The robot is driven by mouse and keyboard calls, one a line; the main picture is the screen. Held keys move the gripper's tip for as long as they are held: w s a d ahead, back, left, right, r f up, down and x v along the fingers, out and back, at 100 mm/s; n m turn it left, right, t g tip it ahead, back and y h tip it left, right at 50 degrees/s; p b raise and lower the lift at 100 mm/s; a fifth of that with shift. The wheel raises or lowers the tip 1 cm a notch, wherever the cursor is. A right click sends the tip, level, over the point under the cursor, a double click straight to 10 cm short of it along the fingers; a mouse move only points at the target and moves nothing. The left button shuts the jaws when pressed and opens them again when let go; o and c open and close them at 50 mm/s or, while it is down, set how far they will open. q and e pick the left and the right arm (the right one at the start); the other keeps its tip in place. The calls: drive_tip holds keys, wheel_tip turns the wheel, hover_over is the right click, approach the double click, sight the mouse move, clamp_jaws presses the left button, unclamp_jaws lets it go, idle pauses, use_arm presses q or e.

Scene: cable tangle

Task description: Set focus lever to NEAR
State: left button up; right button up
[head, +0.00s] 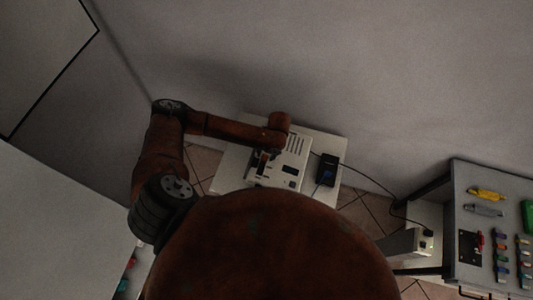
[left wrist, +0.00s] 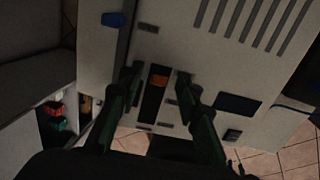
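A white device (head: 291,170) with vent slots stands on a pale table; its top fills much of the left wrist view (left wrist: 200,55). Small grey marks flank the slot; I cannot read any lettering. My left gripper (left wrist: 158,74) is open, its fingertips on either side of the lever with visible gaps. In the head view my left gripper (head: 262,162) is over the device, partly hidden by my arm. My right gripper is not in view.
A black box (head: 327,169) with a cable sits right of the device on the pale table (head: 232,170). The cable runs right to a white block (head: 424,241). A grey bench (head: 465,190) with coloured parts stands at far right. A wall is behind.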

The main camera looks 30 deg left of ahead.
use_arm(q)
clamp_jaws()
idle(0.3)
idle(0.4)
